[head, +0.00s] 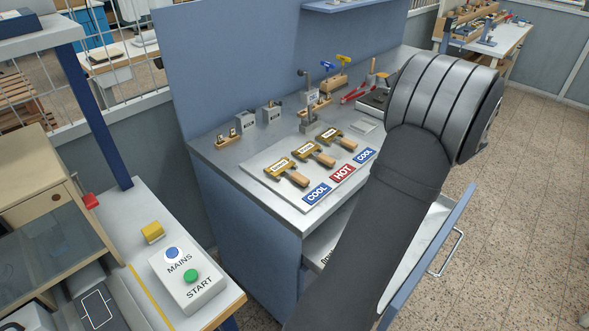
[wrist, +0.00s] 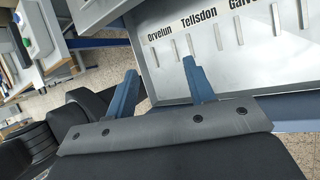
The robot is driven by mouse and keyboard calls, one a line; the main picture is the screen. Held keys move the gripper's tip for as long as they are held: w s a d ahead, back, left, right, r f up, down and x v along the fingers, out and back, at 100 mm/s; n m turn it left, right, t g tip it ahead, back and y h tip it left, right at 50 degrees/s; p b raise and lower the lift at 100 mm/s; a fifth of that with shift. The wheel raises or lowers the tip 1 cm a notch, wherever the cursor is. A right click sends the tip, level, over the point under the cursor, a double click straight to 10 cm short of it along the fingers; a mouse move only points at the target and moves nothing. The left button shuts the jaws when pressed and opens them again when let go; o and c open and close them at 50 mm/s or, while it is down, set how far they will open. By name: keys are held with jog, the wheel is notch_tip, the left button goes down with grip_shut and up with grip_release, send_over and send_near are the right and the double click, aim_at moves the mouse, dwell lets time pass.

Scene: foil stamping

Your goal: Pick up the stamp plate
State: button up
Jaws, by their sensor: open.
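My gripper (wrist: 160,72) shows in the wrist view with its two blue fingers apart and nothing between them. It is over the open drawer (wrist: 265,85); in the head view my arm hides it. The drawer has a light floor with the printed names Orvelun, Tellsdon and a third cut off by the frame. Several thin upright pale strips (wrist: 220,40) stand near these names. I cannot tell whether any of them is the stamp plate. Three brass tools with wooden handles (head: 315,153) lie on a pale board on the bench, each with a white label.
Blue COOL (head: 317,193) and red HOT (head: 342,173) signs lie before the tools. The drawer front with its handle (head: 445,253) juts out over the floor. A control box (head: 187,277) with blue and green buttons is at lower left. The floor at right is clear.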

jog(key=w+a+r+n+g+h, duration=0.1)
jog(key=w+a+r+h, duration=0.1)
jog(key=w+a+r, duration=0.3)
jog(key=w+a+r+g+h, duration=0.1)
jog(key=w+a, duration=0.2)
jog(key=a, duration=0.5)
notch_tip(320, 180, up, 8)
jog(key=f+h, duration=0.1)
jog(key=h, duration=0.2)
send_over(296, 174)
jog(key=shift+n+t, duration=0.3)
jog(key=shift+n, duration=0.1)
jog(key=f, duration=1.1)
jog(key=shift+w+a, duration=0.15)
jog(key=shift+w, duration=0.05)
jog(key=shift+s+f, duration=0.15)
jog(key=shift+f, duration=1.25)
jog(key=shift+s+f, duration=0.1)
jog(key=shift+f, duration=1.3)
grip_shut()
